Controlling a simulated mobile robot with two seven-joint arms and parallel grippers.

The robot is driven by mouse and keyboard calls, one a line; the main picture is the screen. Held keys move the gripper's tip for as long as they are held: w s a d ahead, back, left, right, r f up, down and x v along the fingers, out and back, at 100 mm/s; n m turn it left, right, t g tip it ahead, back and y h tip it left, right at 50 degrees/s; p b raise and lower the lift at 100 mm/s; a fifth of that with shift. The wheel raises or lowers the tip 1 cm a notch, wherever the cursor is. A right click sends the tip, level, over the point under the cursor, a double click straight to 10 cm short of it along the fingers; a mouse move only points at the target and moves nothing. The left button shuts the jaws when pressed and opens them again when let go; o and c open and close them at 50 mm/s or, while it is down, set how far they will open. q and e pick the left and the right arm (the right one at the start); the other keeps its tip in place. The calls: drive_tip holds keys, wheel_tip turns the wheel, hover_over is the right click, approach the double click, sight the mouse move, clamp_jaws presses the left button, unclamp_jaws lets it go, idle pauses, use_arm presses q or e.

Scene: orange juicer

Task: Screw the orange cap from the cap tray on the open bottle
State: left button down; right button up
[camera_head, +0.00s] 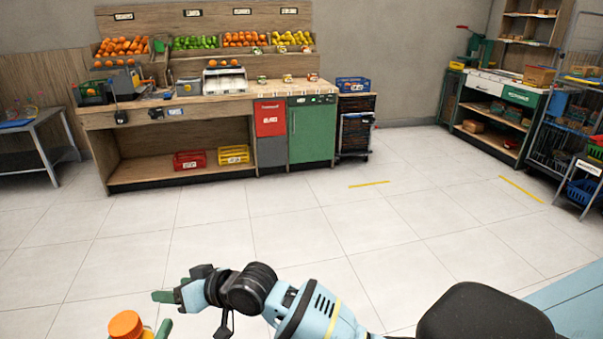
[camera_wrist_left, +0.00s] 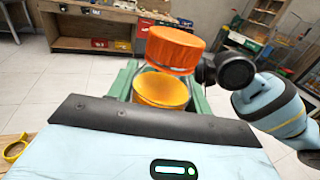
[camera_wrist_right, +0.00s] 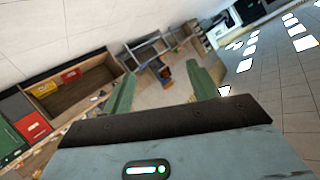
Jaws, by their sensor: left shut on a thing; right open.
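An orange cap (camera_head: 125,325) shows at the bottom left of the head view. My left gripper (camera_wrist_left: 160,98) is shut around the bottle, one green finger on each side. In the head view my left gripper (camera_head: 160,328) is mostly below the picture edge. My right gripper (camera_head: 168,296) is just above and right of the cap, apart from it. In the right wrist view my right gripper (camera_wrist_right: 163,82) is open and empty. The cap tray is not seen.
A wooden counter (camera_head: 200,105) with fruit bins, a juicer and crates stands at the back wall. Shelves (camera_head: 500,100) stand at the right and a grey table (camera_head: 40,125) at the left. The tiled floor between is clear. A yellow ring (camera_wrist_left: 15,148) shows in the left wrist view.

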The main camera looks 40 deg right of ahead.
drive_tip(key=s+d+f+m+h, duration=0.1)
drive_tip(key=s+d+f+h, duration=0.15)
drive_tip(key=s+f, duration=0.7)
drive_tip(key=s+d+f+h, duration=0.1)
drive_tip(key=s+d+f, duration=0.2)
drive_tip(key=s+f, duration=0.6)
drive_tip(key=s+d+f+g+h, duration=0.1)
drive_tip(key=s+d+f, duration=0.2)
drive_tip(key=s, duration=0.6)
drive_tip(key=s+d+f+g+h, duration=0.1)
drive_tip(key=s+d+f, duration=0.3)
drive_tip(key=s, duration=0.6)
drive_tip(key=shift+s+f+n+h, duration=0.2)
drive_tip(key=shift+f+n+h, duration=0.1)
drive_tip(key=shift+h, duration=0.05)
use_arm(q)
drive_tip(key=shift+r, duration=0.1)
drive_tip(key=shift+a, duration=0.1)
drive_tip(key=s+a+f+n+t+y, duration=0.2)
drive_tip(key=s+a+n+y, duration=0.1)
drive_tip(key=a, duration=0.7)
drive_tip(key=s+a+f+n+t+y, duration=0.2)
drive_tip(key=a+n+y, duration=0.3)
drive_tip(key=a+y, duration=0.3)
drive_tip(key=s+a+f, duration=0.1)
drive_tip(key=a, duration=0.2)
drive_tip(key=shift+a+y, duration=0.15)
drive_tip(key=shift+y, duration=0.15)
use_arm(e)
drive_tip(key=shift+c, duration=0.2)
